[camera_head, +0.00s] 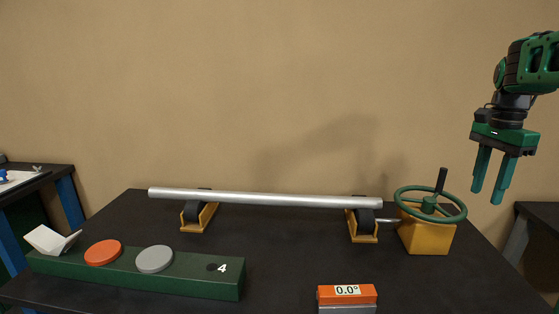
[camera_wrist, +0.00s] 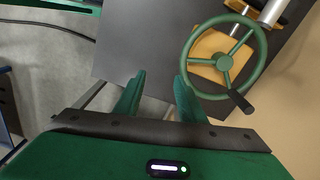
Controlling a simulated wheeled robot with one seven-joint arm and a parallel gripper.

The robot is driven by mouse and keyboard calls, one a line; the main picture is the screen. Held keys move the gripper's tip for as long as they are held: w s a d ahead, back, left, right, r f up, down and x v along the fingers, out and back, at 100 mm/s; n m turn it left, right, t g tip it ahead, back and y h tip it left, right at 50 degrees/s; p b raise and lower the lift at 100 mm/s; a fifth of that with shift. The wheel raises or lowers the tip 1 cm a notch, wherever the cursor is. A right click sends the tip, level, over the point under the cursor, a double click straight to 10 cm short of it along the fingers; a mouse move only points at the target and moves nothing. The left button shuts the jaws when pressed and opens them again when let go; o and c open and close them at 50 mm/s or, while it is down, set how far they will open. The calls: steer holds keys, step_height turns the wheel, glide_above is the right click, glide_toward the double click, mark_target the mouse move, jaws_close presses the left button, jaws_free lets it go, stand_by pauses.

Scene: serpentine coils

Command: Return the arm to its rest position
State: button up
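My gripper (camera_head: 491,190) is green with a dark wrist. It hangs with its fingers pointing down, above and to the right of the table's right part. Its two fingers are apart with nothing between them; the gap also shows in the wrist view (camera_wrist: 157,88). The green handwheel (camera_head: 431,204) with a dark upright knob sits on a yellow block (camera_head: 425,238), to the left of and below my gripper. In the wrist view the handwheel (camera_wrist: 224,62) lies beyond the fingers, to the right, and is not touched.
A silver tube (camera_head: 265,199) lies across two yellow supports on the dark table (camera_head: 290,240). A green panel (camera_head: 130,277) with orange and grey discs and a white angled piece stands at front left. An orange box (camera_head: 347,295) reads 0.0°. Other tables stand left and right.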

steer(key=s+a+f+n, duration=0.5)
steer(key=s+a+f, duration=0.1)
steer(key=s, duration=0.6)
steer(key=s+a+f+n, duration=0.5)
steer(key=s+f, duration=0.4)
steer(key=s, duration=0.3)
steer(key=shift+s+a+f+n, duration=0.3)
steer(key=shift+a+n, duration=0.1)
steer(key=shift+a, duration=0.2)
